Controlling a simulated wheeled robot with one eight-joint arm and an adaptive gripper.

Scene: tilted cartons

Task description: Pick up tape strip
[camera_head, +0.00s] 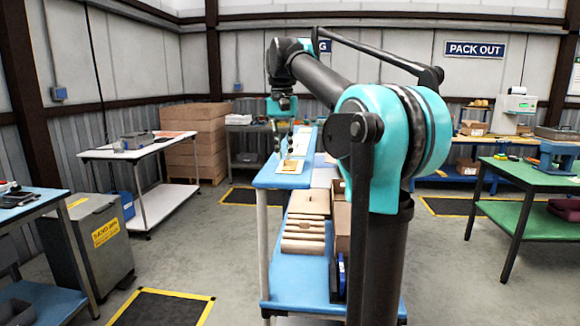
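My gripper (283,151) points down above the left side of a long blue-topped table (266,178). Its two dark fingers stand apart, with a gap between them and nothing visible in it. A small flat tan piece (290,166) lies on the blue top just below the fingertips. It may be or bear the tape strip, but it is too small to tell. I cannot tell whether the fingers touch it.
Open cartons and flat cardboard (308,202) lie beside and below the blue top. My arm hides the table's right part. A white table (140,152) and a grey bin (97,240) stand left, a green table (535,190) right.

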